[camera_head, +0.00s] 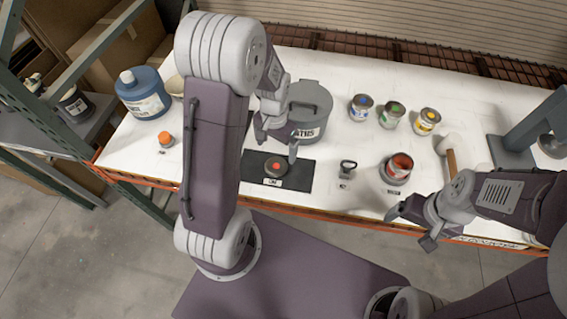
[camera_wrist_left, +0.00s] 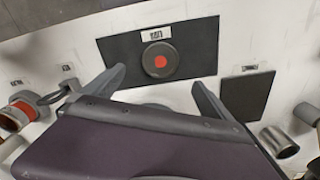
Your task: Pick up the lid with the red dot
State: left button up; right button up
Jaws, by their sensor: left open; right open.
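The lid with the red dot (camera_head: 276,167) is a dark round disc lying on a black mat (camera_head: 300,178) near the front edge of the table. A white label lies on the mat beside it. In the left wrist view the lid (camera_wrist_left: 158,60) lies beyond and between the two fingertips. My left gripper (camera_head: 277,147) is open and empty, above the mat near the lid. Its fingers also show in the left wrist view (camera_wrist_left: 157,84). My right gripper (camera_head: 410,226) is open and empty at the table's front edge, right of the lid.
Several small paint cans (camera_head: 391,114) stand behind right. An open red can (camera_head: 397,168), a black-handled tool (camera_head: 347,168) and a mallet (camera_head: 450,150) are right.

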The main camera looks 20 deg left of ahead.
pick_arm(q)
send_over(276, 166)
notch_tip(276, 166, down, 4)
jog(key=shift+w+a, duration=0.1)
jog(key=shift+f+p, duration=0.35)
jog(key=shift+p, duration=0.1)
notch_tip(276, 166, down, 4)
jog(key=shift+p, duration=0.4)
jog(key=shift+f, duration=0.2)
jog(key=shift+r, duration=0.1)
jog(key=c, duration=1.5)
